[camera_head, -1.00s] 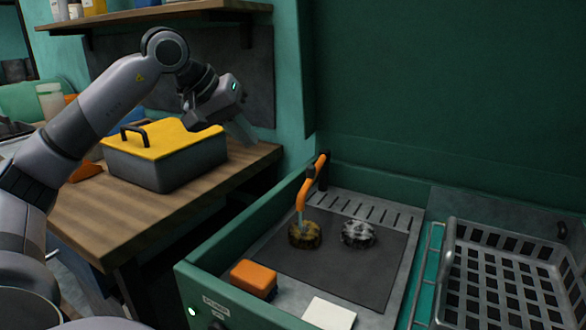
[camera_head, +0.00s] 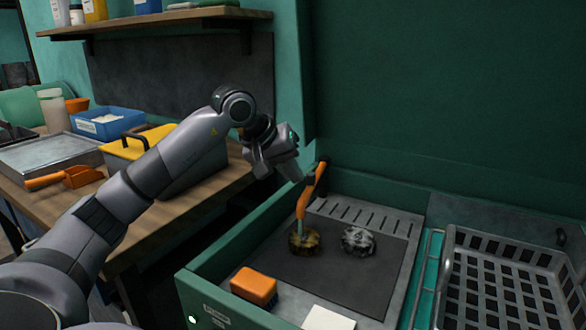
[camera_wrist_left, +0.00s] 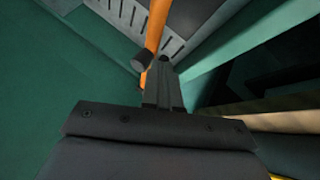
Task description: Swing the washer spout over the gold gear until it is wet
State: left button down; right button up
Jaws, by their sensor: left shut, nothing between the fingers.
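The orange washer spout (camera_head: 304,203) stands at the back left corner of the washer basin, its lower end above the gold gear (camera_head: 305,242). A thin greyish piece or stream shows between spout and gear; I cannot tell which. The gear is dark and mottled; I cannot tell if it is wet. My left gripper (camera_head: 303,178) is shut and empty, its fingertips close beside the upper part of the spout. In the left wrist view the shut fingers (camera_wrist_left: 164,72) point at the spout (camera_wrist_left: 155,30); contact is unclear. My right gripper is not in view.
A silver gear (camera_head: 358,240) lies right of the gold one on the dark mat (camera_head: 340,273). An orange sponge-like block (camera_head: 254,285) and a white block (camera_head: 329,317) sit at the front. A grey basket (camera_head: 500,290) is at right. A yellow-lidded box (camera_head: 140,146) stands on the bench.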

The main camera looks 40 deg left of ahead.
pick_arm(q)
jog(key=shift+w+d, duration=0.1)
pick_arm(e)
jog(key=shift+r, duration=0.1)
pick_arm(q)
jog(key=shift+w+d+n+p, duration=0.35)
jog(key=shift+d+p, duration=0.25)
jog(key=shift+p, duration=0.1)
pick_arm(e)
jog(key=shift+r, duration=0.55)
pick_arm(q)
jog(key=shift+s+a, duration=0.1)
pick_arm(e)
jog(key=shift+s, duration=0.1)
